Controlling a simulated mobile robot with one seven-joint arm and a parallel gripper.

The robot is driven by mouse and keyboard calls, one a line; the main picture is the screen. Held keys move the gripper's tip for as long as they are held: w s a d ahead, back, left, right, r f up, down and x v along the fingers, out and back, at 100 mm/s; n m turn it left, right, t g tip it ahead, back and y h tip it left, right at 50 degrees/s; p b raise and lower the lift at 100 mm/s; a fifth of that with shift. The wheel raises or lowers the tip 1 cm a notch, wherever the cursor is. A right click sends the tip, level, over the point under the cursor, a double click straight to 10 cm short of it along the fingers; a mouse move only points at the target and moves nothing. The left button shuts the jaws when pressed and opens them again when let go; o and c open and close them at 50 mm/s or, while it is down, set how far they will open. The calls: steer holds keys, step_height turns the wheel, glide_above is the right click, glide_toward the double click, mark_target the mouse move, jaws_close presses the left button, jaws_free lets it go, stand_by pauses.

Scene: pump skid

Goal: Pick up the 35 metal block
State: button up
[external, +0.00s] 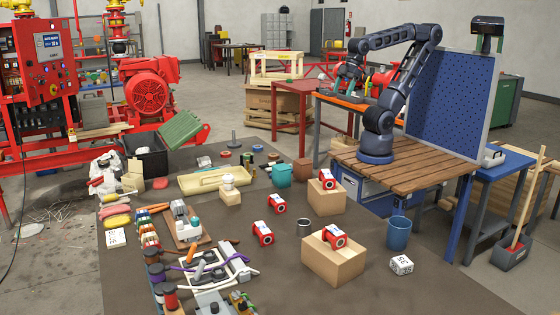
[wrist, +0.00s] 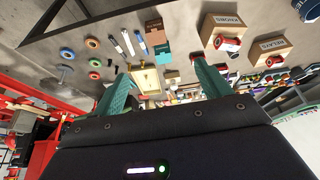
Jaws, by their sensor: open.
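A small white block marked 35 (external: 401,264) sits on the dark work surface at the front right in the external view, beside a blue cup. I cannot pick it out in the wrist view. My gripper (external: 346,78) is held high at the back, above and behind the dark surface, far from the block. In the wrist view my gripper (wrist: 159,68) has its two teal fingers spread apart, with nothing between them.
The blue cup (external: 398,233) and a cardboard box (external: 333,264) with a red part on top stand near the block. Another white marked block (external: 115,238) lies far left. Several tools and red parts crowd the surface.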

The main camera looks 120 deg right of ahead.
steer(key=w+a+r+n+g, duration=0.2)
steer(key=w+a+n, duration=0.5)
steer(key=w+a, duration=1.45)
steer(key=w+a+f+n, duration=0.1)
steer(key=w+a+f, duration=0.2)
steer(key=a, duration=0.3)
steer(key=w+a+f+n+g, duration=0.1)
steer(key=w+a+f, duration=0.15)
steer(key=a, duration=0.35)
steer(key=w+a+f+n, duration=0.1)
steer(key=w+a+f, duration=0.1)
steer(key=w+a, duration=0.3)
steer(key=n+g, duration=0.2)
steer(key=n, duration=0.4)
glide_above(401, 260)
step_height(401, 260, down, 23)
steer(key=shift+s+f, duration=0.15)
steer(key=shift+f, duration=4.9)
steer(key=c, duration=1.2)
